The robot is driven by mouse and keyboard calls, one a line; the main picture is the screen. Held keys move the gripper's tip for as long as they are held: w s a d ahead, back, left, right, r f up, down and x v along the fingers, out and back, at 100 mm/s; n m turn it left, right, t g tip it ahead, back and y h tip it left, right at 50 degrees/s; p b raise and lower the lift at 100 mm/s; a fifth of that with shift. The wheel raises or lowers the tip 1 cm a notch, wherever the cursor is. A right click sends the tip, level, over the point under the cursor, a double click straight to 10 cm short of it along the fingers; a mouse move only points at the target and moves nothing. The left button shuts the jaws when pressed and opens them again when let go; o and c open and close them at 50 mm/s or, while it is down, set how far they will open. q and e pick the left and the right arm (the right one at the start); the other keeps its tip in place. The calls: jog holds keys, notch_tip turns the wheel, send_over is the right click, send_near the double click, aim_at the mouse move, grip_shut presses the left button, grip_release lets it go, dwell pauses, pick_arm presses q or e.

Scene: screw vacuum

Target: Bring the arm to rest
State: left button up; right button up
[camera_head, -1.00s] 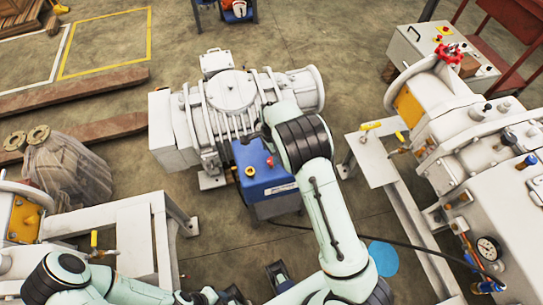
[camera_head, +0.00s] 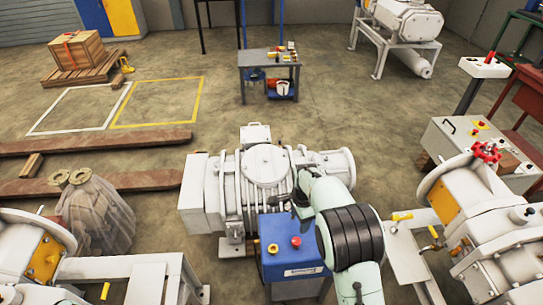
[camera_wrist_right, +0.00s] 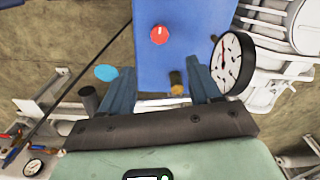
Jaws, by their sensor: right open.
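My right arm comes in from the lower right in the head view, bent, with its dark-banded joint in front of the white pump (camera_head: 265,165). My right gripper (camera_head: 298,203) shows only as a small dark part beside that arm, between the pump and the blue box (camera_head: 290,262). In the right wrist view the two fingers of my right gripper (camera_wrist_right: 163,90) are spread apart, with nothing held between them. The blue box (camera_wrist_right: 185,40) with its red button (camera_wrist_right: 159,35) lies beyond the fingertips. My left gripper is out of view.
A round gauge (camera_wrist_right: 232,62) shows close beside one finger in the wrist view. A wrapped bundle (camera_head: 92,215) and wooden beams (camera_head: 100,143) lie left. Floor behind the pump is open.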

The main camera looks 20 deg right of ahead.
jog(key=s+a+f+n+g+y+p, duration=0.1)
jog(key=s+a+f+n+p, duration=0.15)
jog(key=s+f+n, duration=0.95)
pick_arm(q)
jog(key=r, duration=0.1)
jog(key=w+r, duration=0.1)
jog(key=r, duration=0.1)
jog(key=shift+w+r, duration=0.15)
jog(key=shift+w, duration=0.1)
pick_arm(e)
jog(key=s+a+f+n+y, duration=0.1)
jog(key=s+a+f, duration=0.3)
jog(key=s, duration=0.5)
jog(key=s+a+f+y, duration=0.1)
jog(key=s+a+f, duration=0.4)
jog(key=s, duration=0.5)
jog(key=shift+a+n+y, duration=0.3)
jog(key=shift+a+n, duration=0.1)
jog(key=shift+a, duration=0.6)
